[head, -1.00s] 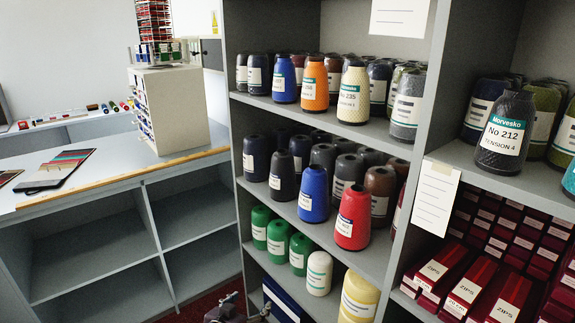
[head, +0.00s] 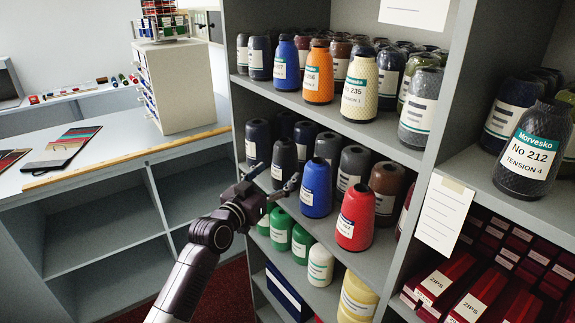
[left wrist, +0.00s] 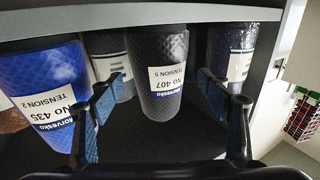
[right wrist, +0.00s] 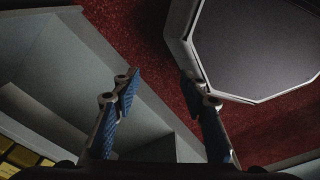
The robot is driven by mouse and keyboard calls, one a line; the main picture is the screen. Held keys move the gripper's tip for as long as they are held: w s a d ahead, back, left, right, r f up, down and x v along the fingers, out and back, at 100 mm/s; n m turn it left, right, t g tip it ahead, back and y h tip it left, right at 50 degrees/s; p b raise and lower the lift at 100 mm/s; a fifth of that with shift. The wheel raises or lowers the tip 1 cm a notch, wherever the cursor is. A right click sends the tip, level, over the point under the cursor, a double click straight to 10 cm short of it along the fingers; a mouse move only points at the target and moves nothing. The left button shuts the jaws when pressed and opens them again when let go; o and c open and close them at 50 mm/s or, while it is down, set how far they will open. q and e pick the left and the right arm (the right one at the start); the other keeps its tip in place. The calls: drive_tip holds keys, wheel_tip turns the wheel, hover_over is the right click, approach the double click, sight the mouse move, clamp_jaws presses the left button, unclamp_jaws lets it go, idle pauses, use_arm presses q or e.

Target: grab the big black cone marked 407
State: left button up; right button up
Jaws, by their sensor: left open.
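In the head view a dark cone (head: 284,157) at the front of the middle shelf appears to be the same one. My left gripper (head: 273,178) is open in front of it. In the left wrist view its fingers stand apart, one towards each side of the cone, with the cone not gripped. My right gripper (right wrist: 160,86) is open and empty above the floor.
A blue cone marked 435 (left wrist: 45,75) stands close beside it, with a red cone (head: 355,215) further right. Dark cones stand behind. The upper shelf board (head: 330,116) runs overhead.

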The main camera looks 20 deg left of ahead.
sight(279, 172)
use_arm(q)
drive_tip(key=shift+s+r, duration=0.1)
drive_tip(key=shift+r, duration=0.15)
drive_tip(key=shift+w+d+r+p, duration=0.15)
drive_tip(key=shift+w+p, duration=0.4)
drive_tip(key=shift+w, duration=0.15)
drive_tip(key=x, duration=0.2)
drive_tip(key=shift+w+d+f, duration=0.15)
drive_tip(key=shift+w+f, duration=0.1)
drive_tip(key=shift+w+d, duration=0.1)
drive_tip(key=shift+w, duration=0.25)
drive_tip(key=shift+w+p, duration=0.2)
drive_tip(key=shift+p, duration=0.1)
use_arm(e)
drive_tip(key=shift+s+a+r, duration=0.25)
drive_tip(key=shift+s+r, duration=0.6)
drive_tip(key=shift+s, duration=0.05)
use_arm(q)
drive_tip(key=shift+c, duration=0.6)
drive_tip(key=c, duration=1.3)
drive_tip(key=shift+c, duration=0.5)
